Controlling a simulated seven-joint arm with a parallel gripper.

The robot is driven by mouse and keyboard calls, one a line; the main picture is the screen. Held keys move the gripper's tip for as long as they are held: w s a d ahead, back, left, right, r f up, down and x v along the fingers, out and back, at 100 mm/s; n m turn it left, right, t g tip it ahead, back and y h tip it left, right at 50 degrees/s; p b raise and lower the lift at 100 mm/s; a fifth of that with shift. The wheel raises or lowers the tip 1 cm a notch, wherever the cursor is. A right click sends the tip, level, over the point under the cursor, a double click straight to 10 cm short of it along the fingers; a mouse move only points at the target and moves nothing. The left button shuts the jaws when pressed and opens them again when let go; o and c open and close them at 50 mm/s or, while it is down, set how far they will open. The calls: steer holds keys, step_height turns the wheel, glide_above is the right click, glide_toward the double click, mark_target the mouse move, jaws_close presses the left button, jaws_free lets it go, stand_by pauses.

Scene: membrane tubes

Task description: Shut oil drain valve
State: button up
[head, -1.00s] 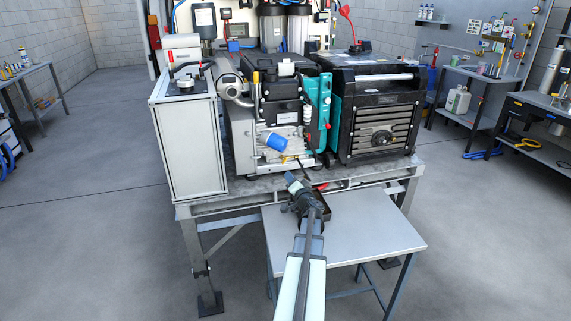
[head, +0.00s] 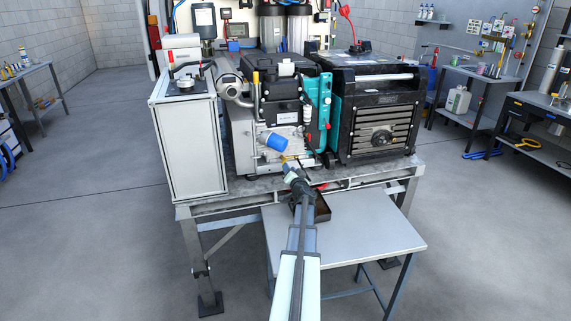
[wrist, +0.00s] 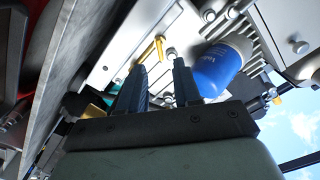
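The pump engine's lower front shows in the head view with a blue oil filter (head: 276,142); the filter also shows in the wrist view (wrist: 218,68). A small brass-coloured part (wrist: 146,53), which looks like the drain valve and its lever, sits on the pale engine face left of the filter. My gripper (wrist: 159,66) has its two dark fingers apart, with nothing seen between them. The brass part appears just beyond the fingertips, and I cannot tell whether they touch. In the head view my gripper (head: 287,166) is just below the filter, and the valve is mostly hidden there.
A dark tray (head: 322,207) sits on the small grey table (head: 375,230) below my arm. A black engine block (head: 375,115) stands right, and a white cabinet (head: 187,150) stands left. The metal bench edge (wrist: 52,62) runs close along the left in the wrist view.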

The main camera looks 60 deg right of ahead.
mark_target(284, 160)
steer(key=x, duration=0.6)
steer(key=shift+w+d, duration=0.25)
jaws_close()
